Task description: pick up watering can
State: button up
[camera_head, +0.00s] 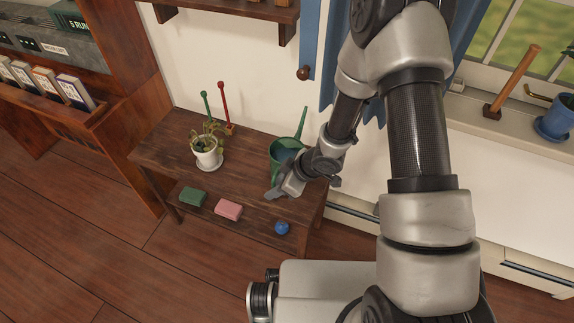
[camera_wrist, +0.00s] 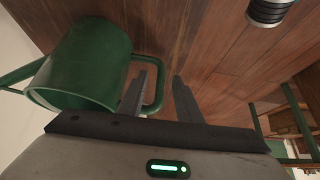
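The green watering can (camera_head: 276,162) stands on the wooden table's right part, its spout pointing up and back. In the wrist view its body (camera_wrist: 85,65) fills the upper left. Its loop handle (camera_wrist: 158,88) curves out toward my fingers. My gripper (camera_head: 274,194) is in front of the can. In the wrist view the gripper (camera_wrist: 158,85) is open, with two dark fingers apart. The handle's outer side shows between the fingers, close to the left one, which hides part of the loop. I cannot tell whether they touch. My arm hides part of the can in the head view.
The table (camera_head: 160,150) also holds a white potted plant (camera_head: 207,155), a green block (camera_head: 193,197), a pink block (camera_head: 228,210), a blue ball (camera_head: 281,228), and green and red upright sticks (camera_head: 224,100) at the back. A shelf unit stands left; a windowsill is right.

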jog(key=shift+x, duration=0.9)
jog(key=shift+r, duration=0.1)
jog(key=shift+c, duration=0.3)
grip_shut()
jog(key=shift+w, duration=0.1)
